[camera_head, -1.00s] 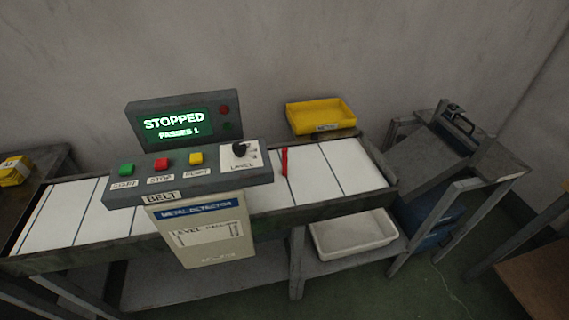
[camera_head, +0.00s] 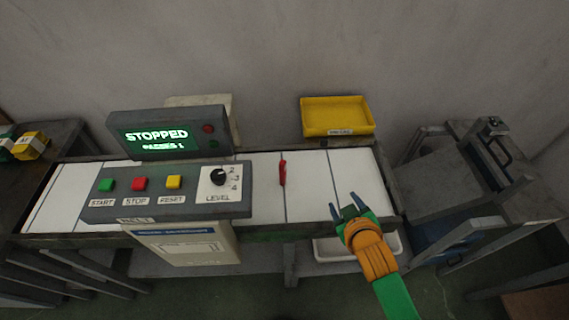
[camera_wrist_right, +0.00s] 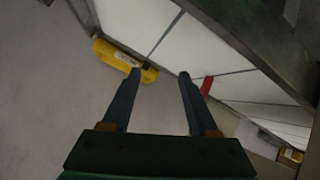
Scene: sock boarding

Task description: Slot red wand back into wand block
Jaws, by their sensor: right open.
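The red wand (camera_head: 282,173) lies on the white belt, just right of the control panel in the head view. It also shows in the right wrist view (camera_wrist_right: 206,87), next to one fingertip in the picture; I cannot tell the gap there. My right gripper (camera_head: 348,211) is open and empty at the front edge of the belt, to the right of and nearer than the wand. Its two dark fingers (camera_wrist_right: 150,78) are spread in the right wrist view. My left gripper is not in view. I cannot make out the wand block.
The control panel (camera_head: 165,190) and its screen reading STOPPED (camera_head: 165,137) stand left of the wand. A yellow tray (camera_head: 337,131) sits behind the belt. A white bin (camera_head: 335,250) is below it. The belt (camera_head: 352,180) right of the wand is clear.

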